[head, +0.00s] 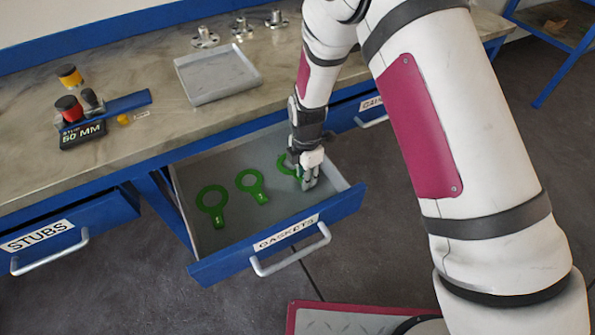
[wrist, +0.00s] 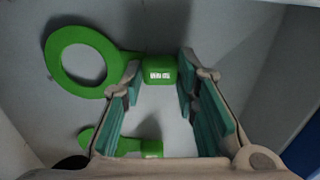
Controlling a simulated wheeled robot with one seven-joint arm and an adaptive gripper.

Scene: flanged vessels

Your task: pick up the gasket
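A green ring gasket with a square tab lies in the open drawer under my gripper. In the head view its ring (head: 284,165) shows at the right of the drawer, partly hidden by my gripper (head: 309,184). In the wrist view the ring (wrist: 62,82) is at upper left, and its labelled tab (wrist: 160,70) lies between my fingertips (wrist: 160,76). The fingers stand apart on either side of the tab; I cannot tell whether they touch it. Two more green gaskets lie in the drawer, a middle one (head: 259,190) and a left one (head: 219,218).
The drawer front (head: 225,264) is labelled GASKETS, and its walls rise around the gaskets. A STUBS drawer (head: 100,221) stands open at left. A grey tray (head: 218,76), metal flanged parts (head: 204,38) and coloured-capped items (head: 69,108) are on the bench.

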